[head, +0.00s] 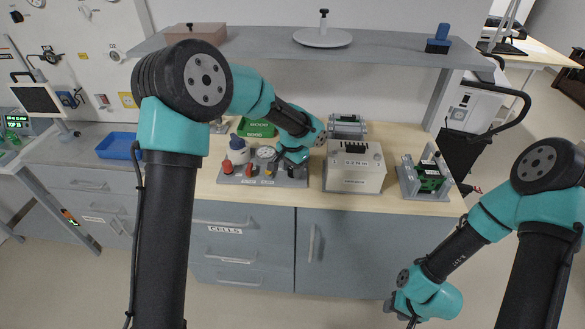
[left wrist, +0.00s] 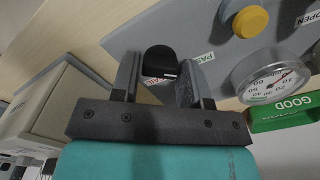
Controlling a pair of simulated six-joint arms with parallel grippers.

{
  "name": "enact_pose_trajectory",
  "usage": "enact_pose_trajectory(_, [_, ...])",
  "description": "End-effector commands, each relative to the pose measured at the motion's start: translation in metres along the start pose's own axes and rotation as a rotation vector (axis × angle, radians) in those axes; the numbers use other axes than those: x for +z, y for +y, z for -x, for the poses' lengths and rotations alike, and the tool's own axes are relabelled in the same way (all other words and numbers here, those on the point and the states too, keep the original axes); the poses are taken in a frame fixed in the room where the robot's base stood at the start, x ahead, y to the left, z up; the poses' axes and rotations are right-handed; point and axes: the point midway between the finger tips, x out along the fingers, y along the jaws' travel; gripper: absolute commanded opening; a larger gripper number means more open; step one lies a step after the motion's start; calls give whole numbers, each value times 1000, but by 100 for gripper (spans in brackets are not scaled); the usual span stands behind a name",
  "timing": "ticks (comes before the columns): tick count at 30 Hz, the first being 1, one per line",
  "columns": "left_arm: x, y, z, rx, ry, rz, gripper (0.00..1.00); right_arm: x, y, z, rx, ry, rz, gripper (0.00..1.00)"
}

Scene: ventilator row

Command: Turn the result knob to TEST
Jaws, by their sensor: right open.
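The black result knob (left wrist: 160,61) with a short white mark stands on the grey panel (left wrist: 150,25), between a PASS label (left wrist: 202,57) and a partly covered red-lettered label. In the head view the panel (head: 236,182) lies on the bench, and my left arm hides the knob. My left gripper (left wrist: 159,70) has its two fingers on either side of the knob, apart, with a thin gap on the left. Contact on the right side is unclear. In the head view my left gripper (head: 291,168) is over the panel's right part. My right gripper (head: 411,321) is open, low in front of the cabinets.
The panel also carries a yellow button (left wrist: 251,21) and a round gauge (left wrist: 272,78). Green GOOD trays (head: 256,128) stand behind it. A beige box (head: 354,168) stands close to its right, then a green-board device (head: 427,178). A shelf (head: 400,48) hangs above the bench.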

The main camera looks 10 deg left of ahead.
Motion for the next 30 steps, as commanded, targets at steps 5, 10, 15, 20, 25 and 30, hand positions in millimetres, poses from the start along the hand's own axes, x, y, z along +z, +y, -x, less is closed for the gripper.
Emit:
enact_pose_trajectory(5, [0, 0, 0, 0, 0, 0, 24, 0, 0, 0, 0, 0, 0, 43])
enact_pose_trajectory(10, [0, 0, 0, 0, 0, 0, 12, 0, 0, 0, 0, 0, 0, 43])
enact_pose_trajectory(15, [0, 0, 0, 0, 0, -10, 12, 0, 0, 0, 0, 0, 0, 43])
enact_pose_trajectory(20, [0, 0, 0, 0, 0, -45, 12, 0, 0, 0, 0, 0, 0, 43])
enact_pose_trajectory(25, [0, 0, 0, 0, 0, -122, 12, 0, 0, 0, 0, 0, 0, 43])
enact_pose_trajectory(30, [0, 0, 0, 0, 0, -240, 12, 0, 0, 0, 0, 0, 0, 43])
